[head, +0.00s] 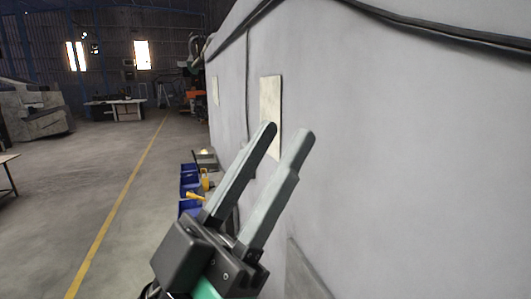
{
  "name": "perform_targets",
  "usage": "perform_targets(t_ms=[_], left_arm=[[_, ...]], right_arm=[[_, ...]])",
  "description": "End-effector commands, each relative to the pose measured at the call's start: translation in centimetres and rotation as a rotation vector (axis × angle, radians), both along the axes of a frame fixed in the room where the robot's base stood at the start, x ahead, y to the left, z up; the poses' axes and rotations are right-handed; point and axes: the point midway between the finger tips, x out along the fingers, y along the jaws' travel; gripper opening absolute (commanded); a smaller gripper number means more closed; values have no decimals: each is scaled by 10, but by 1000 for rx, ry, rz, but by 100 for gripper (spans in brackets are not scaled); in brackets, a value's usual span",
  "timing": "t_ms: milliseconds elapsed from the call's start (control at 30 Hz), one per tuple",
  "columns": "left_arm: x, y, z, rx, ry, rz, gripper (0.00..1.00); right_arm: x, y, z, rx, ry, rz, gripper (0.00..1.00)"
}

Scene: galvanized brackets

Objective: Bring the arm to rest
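My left gripper (286,133) is in the lower middle of the head view, pointing up and slightly right. Its two long grey fingers are apart, with nothing held between them. It stands in front of a large pale wall or panel; I cannot tell how far it is from that surface. My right gripper is not in view. No galvanized brackets can be made out.
The pale wall (400,150) fills the right side, with a dark cable (440,32) along its top. Blue bins (189,181) stand on the floor beside it. A yellow line (117,205) crosses open concrete floor at left. A workbench (115,110) stands farther back.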

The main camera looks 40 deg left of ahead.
Motion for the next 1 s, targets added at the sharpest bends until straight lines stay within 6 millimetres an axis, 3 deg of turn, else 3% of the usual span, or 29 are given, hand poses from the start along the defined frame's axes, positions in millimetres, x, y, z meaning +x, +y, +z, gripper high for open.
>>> perform_targets(t_ms=[100,367,467,700,767,867,1000], left_arm=[[-2,8,3,-30,15,16,38],[-1,8,8,-29,18,16,38],[-1,8,32,-29,18,15,38],[-1,7,128,-29,18,15,38],[-1,7,145,-29,18,15,38],[-1,7,156,-27,18,15,38],[-1,7,149,-27,19,15,38]], right_arm=[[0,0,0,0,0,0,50],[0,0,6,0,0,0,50],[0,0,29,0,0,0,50],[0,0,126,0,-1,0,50],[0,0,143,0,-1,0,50],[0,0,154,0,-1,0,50],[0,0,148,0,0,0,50]])
